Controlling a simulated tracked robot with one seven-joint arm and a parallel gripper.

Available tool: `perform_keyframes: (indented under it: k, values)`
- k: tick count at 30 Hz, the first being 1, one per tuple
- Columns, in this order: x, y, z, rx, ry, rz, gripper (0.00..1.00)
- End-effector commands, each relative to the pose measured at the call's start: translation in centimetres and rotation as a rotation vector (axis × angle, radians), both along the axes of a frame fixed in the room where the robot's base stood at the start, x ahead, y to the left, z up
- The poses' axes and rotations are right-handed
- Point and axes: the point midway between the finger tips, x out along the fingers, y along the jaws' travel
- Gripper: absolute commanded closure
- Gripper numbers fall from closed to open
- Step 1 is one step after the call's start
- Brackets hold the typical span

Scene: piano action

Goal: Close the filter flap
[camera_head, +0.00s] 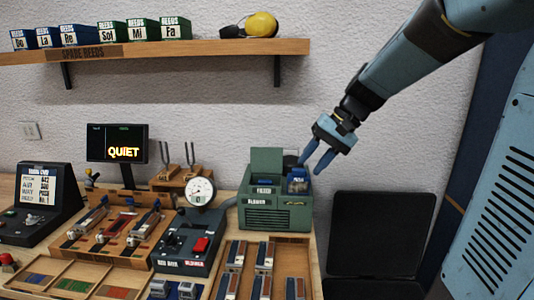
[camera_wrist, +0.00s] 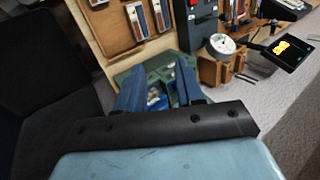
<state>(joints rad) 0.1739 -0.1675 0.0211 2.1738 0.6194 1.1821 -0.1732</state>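The green blower box (camera_head: 278,218) stands at the right end of the workbench. A green panel (camera_head: 266,160), which looks like the filter flap, stands upright at the top rear of the box. A blue block (camera_head: 298,183), perhaps the filter, sits in the top right of the box. My gripper (camera_head: 310,168) is just above and right of that block, fingers pointing down, apart and empty. In the wrist view, the green box (camera_wrist: 165,72) shows between and beyond my gripper's fingers (camera_wrist: 158,82), with blue parts inside it. The flap is hard to make out there.
Left of the box are a black unit with a red switch (camera_head: 201,245) and a round gauge (camera_head: 200,192). Wooden trays of reeds (camera_head: 245,275) lie in front. A dark panel (camera_head: 378,235) stands right of the bench. A shelf (camera_head: 200,50) hangs above.

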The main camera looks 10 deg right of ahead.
Motion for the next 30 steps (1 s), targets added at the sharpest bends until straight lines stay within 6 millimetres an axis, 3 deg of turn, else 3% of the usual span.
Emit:
perform_keyframes:
  k: [8, 18, 30]
  values:
    - [7.3, -0.3, -1.1, 0.237, 0.084, -0.05, 0.63]
    - [16.2, -2.4, -3.3, 0.536, 0.129, -0.124, 0.63]
    - [23.2, -5.6, -7.0, 0.876, 0.139, -0.178, 0.63]
